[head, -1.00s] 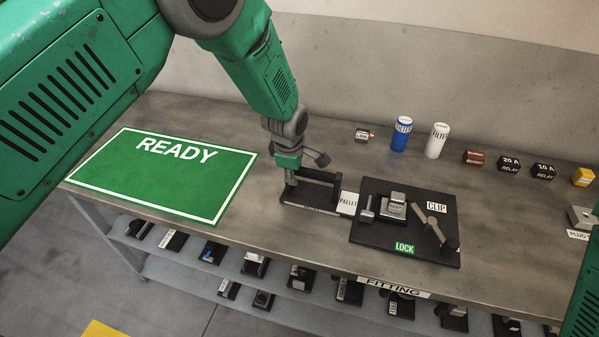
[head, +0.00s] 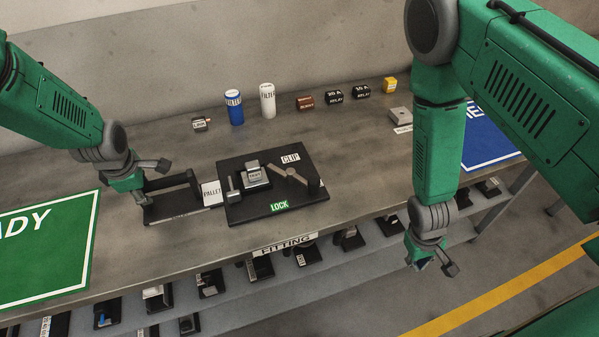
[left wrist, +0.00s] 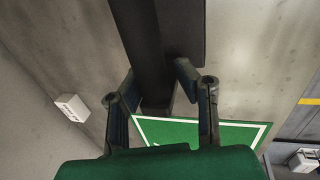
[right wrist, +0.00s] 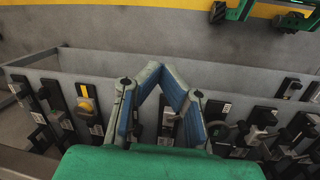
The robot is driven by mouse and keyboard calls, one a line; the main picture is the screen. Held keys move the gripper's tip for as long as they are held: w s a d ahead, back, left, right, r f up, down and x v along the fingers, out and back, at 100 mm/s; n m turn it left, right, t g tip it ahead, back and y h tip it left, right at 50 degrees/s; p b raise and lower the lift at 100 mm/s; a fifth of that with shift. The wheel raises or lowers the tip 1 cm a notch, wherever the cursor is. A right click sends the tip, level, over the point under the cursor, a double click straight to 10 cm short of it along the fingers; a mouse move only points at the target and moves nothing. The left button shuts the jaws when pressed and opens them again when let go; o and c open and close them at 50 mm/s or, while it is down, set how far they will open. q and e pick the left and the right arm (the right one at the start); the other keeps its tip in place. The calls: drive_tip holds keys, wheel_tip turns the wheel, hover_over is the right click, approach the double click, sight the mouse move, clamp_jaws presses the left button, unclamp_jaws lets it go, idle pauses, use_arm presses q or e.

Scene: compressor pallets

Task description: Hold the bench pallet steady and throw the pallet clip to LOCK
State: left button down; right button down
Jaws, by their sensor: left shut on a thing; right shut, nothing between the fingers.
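The bench pallet is a black plate (head: 245,212) on the bench, with a white PALLET tag (head: 212,194) and a black handle frame (head: 180,209) on its left. My left gripper (head: 146,201) is shut on the handle's dark bar, which runs between its fingers in the left wrist view (left wrist: 158,88). The pallet clip (head: 290,175) is a grey lever by a dark post on the plate's right half, below the CLIP label. The green LOCK label (head: 279,206) is at the plate's front edge. My right gripper (head: 418,264) is shut and empty, out beyond the bench's front edge.
A grey block (head: 254,174) sits mid-plate. Blue (head: 235,108) and white (head: 267,101) filters and several small parts line the back. A green READY mat (head: 45,250) lies left, a blue mat (head: 490,140) right. The lower shelf (head: 225,300) holds several dark units.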

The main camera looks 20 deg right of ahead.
drive_tip(key=w+d+r+m+g+y, duration=0.1)
drive_tip(key=w+d+r+m+g, duration=0.25)
drive_tip(key=d, duration=0.85)
drive_tip(key=w+d+r+m+g+y, duration=0.1)
drive_tip(key=w+d+r+m, duration=0.1)
drive_tip(key=w+d+r, duration=0.65)
drive_tip(key=w+a+m+t, duration=0.1)
drive_tip(key=w+a, duration=0.2)
drive_tip(key=a, duration=0.1)
drive_tip(key=w+a+r+m+t+y, duration=0.1)
drive_tip(key=w+a, duration=0.1)
drive_tip(key=a, duration=0.2)
drive_tip(key=w+a+r+m+t, duration=0.1)
drive_tip(key=w+a+m, duration=0.1)
drive_tip(key=w+a, duration=0.1)
drive_tip(key=shift+w+a+r, duration=0.1)
drive_tip(key=shift+w+a, duration=0.1)
drive_tip(key=shift+a, duration=0.2)
drive_tip(key=shift+w+a+r, duration=0.1)
drive_tip(key=shift+w+a, duration=0.05)
drive_tip(key=shift+a, duration=0.25)
drive_tip(key=w+a+r+m+t, duration=0.1)
drive_tip(key=a+r, duration=0.3)
drive_tip(key=a, duration=0.4)
drive_tip(key=w+a+r+m+t+y, duration=0.1)
drive_tip(key=w+a+r+m, duration=0.2)
drive_tip(key=a, duration=0.6)
drive_tip(key=shift+w+a+r, duration=0.2)
drive_tip(key=shift+r, duration=0.5)
